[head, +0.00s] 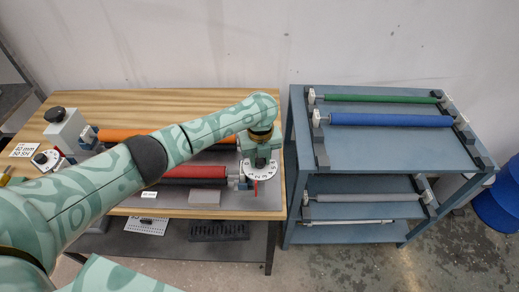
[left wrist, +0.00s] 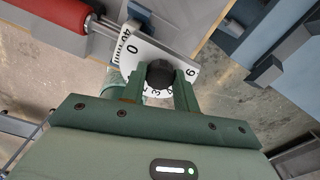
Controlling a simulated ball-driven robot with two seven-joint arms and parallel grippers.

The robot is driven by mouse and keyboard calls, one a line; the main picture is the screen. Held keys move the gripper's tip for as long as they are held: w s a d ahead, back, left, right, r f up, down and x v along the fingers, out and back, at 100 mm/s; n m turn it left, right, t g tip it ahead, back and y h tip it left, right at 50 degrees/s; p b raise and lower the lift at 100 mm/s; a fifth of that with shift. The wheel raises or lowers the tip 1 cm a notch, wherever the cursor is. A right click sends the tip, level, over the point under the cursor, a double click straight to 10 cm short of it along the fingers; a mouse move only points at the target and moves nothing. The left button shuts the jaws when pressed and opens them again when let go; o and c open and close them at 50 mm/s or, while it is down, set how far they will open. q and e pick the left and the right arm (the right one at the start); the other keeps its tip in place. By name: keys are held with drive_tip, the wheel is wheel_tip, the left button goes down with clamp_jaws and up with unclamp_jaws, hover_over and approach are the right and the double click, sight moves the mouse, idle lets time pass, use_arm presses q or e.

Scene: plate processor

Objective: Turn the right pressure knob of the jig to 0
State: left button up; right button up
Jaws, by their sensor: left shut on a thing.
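The jig's right pressure knob is a black knob (left wrist: 160,72) in front of a white numbered dial plate (head: 262,170), at the right end of the red roller (head: 195,171). My left gripper (head: 258,160) reaches it from above. In the left wrist view the two green fingers of my left gripper (left wrist: 159,88) are shut on the knob, one on each side. The dial (left wrist: 148,56) shows a 0 at upper left and a 6 at right; the lower numbers are partly hidden by the fingers. I cannot tell which number the knob points to. My right gripper is out of view.
The jig stands on a wooden table (head: 180,97) with an orange roller (head: 118,135) behind the red one. Another dial (head: 45,160) is at the left end. A blue-grey rack (head: 375,150) with green, blue and grey rollers stands close at the right.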

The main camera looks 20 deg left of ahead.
sight(260, 160)
use_arm(q)
drive_tip(key=n+p, duration=0.4)
drive_tip(key=shift+r+n, duration=0.2)
drive_tip(key=shift+n, duration=0.1)
drive_tip(key=n+p, duration=0.2)
drive_tip(key=n, duration=0.2)
drive_tip(key=shift+f+n, duration=0.1)
drive_tip(key=shift+n, duration=0.2)
drive_tip(key=n+p, duration=0.1)
drive_tip(key=n, duration=0.3)
drive_tip(key=shift+p, duration=0.35)
drive_tip(key=shift+n, duration=2.4)
drive_tip(key=shift+p, duration=0.3)
drive_tip(key=o, duration=1)
wheel_tip(260, 160, up, 16)
drive_tip(key=p, duration=1.3)
drive_tip(key=shift+p, duration=0.3)
